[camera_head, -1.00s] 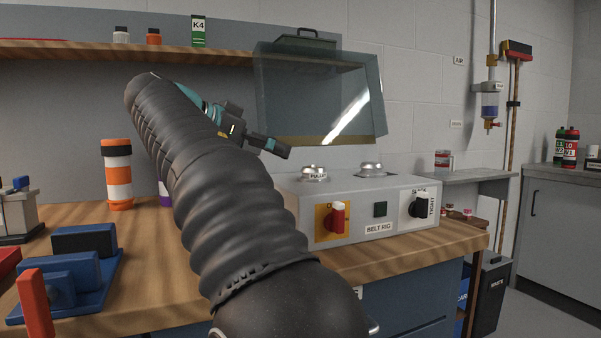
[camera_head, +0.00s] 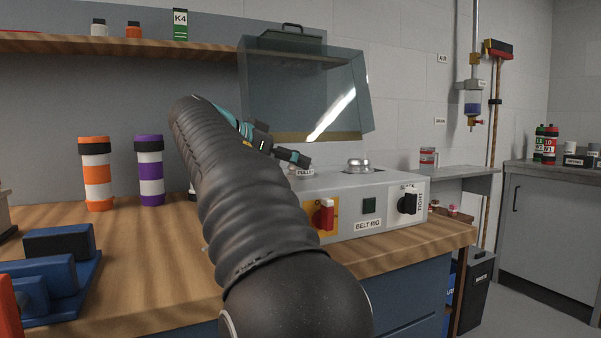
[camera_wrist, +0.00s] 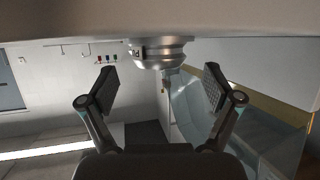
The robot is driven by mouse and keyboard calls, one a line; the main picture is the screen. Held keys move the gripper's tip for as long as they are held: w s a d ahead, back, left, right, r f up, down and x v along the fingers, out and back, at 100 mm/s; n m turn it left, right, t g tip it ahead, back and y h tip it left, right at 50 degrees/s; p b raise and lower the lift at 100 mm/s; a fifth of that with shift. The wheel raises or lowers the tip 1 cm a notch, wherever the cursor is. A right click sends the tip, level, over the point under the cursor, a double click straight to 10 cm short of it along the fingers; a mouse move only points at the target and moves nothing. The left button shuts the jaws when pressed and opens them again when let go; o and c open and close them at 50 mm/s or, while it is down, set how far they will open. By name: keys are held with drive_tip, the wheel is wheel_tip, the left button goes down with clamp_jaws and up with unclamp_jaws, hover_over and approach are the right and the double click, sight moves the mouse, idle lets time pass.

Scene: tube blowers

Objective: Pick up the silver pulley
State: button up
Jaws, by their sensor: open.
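A silver pulley (camera_wrist: 160,54) shows in the wrist view at the top middle, a round stepped metal piece on the pale surface of the belt rig. My gripper (camera_wrist: 160,86) is open and empty, its two fingers apart on either side below the pulley in the picture, not touching it. In the head view my gripper (camera_head: 296,158) is at the left of the belt rig's top, and the left pulley there is mostly hidden behind it and a "PULLEY" label (camera_head: 305,172). A second silver round piece (camera_head: 357,165) sits uncovered on the rig's right side.
The belt rig (camera_head: 350,188) has a red switch (camera_head: 324,214) and a black knob (camera_head: 408,202) on its front. A clear raised cover (camera_head: 300,95) stands behind it. Orange (camera_head: 96,175) and purple (camera_head: 149,171) banded bottles stand left of my arm. A blue fixture (camera_head: 60,275) is at front left.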

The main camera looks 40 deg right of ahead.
drive_tip(key=shift+x, duration=1.75)
drive_tip(key=c, duration=1.5)
drive_tip(key=shift+o, duration=0.2)
drive_tip(key=shift+r, duration=0.15)
drive_tip(key=shift+r, duration=0.6)
drive_tip(key=r, duration=0.1)
drive_tip(key=r+p, duration=0.1)
drive_tip(key=r, duration=0.1)
drive_tip(key=shift+s+r, duration=0.1)
drive_tip(key=shift+s, duration=0.25)
drive_tip(key=s+r, duration=0.6)
drive_tip(key=s, duration=0.5)
drive_tip(key=shift+r, duration=0.2)
